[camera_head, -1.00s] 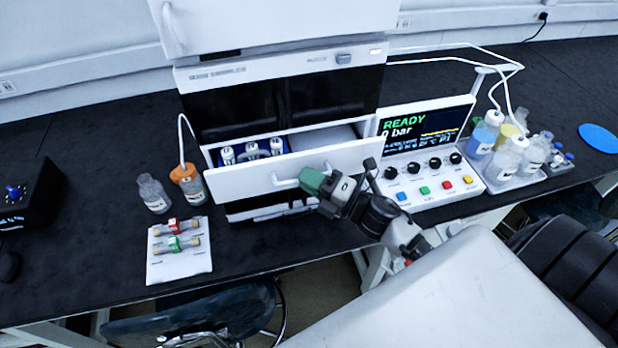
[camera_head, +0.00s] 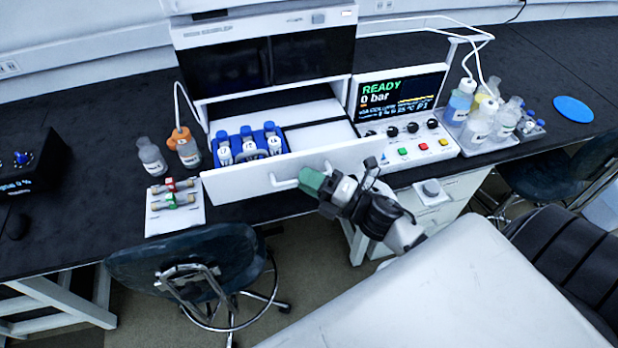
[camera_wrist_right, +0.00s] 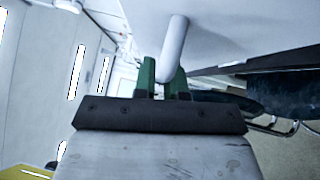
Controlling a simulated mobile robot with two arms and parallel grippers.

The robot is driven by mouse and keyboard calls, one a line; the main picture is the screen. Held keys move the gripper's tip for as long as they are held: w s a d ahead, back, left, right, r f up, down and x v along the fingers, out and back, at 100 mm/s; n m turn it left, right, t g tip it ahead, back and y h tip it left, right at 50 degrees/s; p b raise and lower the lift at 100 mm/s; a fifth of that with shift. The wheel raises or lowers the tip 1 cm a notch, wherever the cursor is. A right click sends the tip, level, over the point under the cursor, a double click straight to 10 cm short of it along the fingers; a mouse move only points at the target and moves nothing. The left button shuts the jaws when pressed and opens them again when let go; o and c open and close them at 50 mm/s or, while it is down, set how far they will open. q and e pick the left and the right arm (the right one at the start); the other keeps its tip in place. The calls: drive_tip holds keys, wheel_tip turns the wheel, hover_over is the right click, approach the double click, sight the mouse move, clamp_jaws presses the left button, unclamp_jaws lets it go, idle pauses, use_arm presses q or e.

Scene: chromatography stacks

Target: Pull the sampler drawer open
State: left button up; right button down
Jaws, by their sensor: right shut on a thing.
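The white sampler drawer (camera_head: 235,184) stands well out from the sampler unit (camera_head: 265,60) in the head view. A blue rack (camera_head: 242,150) with several blue-capped vials sits in its left part, and a flat light panel (camera_head: 320,138) fills its right part. My right gripper (camera_head: 312,180) is at the drawer's front, shut on the right part of the white handle (camera_head: 285,184). In the right wrist view the handle bar (camera_wrist_right: 174,48) runs down between the green fingers (camera_wrist_right: 162,78). My left gripper is in neither view.
A control panel (camera_head: 425,145) reading READY and 0 bar stands right of the drawer. Bottles (camera_head: 183,148) and a white tray (camera_head: 160,221) with two small columns are at the left. A chair (camera_head: 185,262) stands below the bench edge, in front of the drawer's left side.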

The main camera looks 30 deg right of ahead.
drive_tip(key=c, duration=1.3)
unclamp_jaws()
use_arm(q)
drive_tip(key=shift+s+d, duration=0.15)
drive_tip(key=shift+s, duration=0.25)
use_arm(e)
drive_tip(key=shift+o, duration=0.6)
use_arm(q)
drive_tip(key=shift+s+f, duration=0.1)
use_arm(e)
drive_tip(key=shift+s, duration=0.1)
use_arm(q)
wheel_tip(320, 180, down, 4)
drive_tip(key=b, duration=0.4)
use_arm(e)
drive_tip(key=v, duration=1)
drive_tip(key=shift+s+d, duration=0.25)
drive_tip(key=shift+f, duration=0.15)
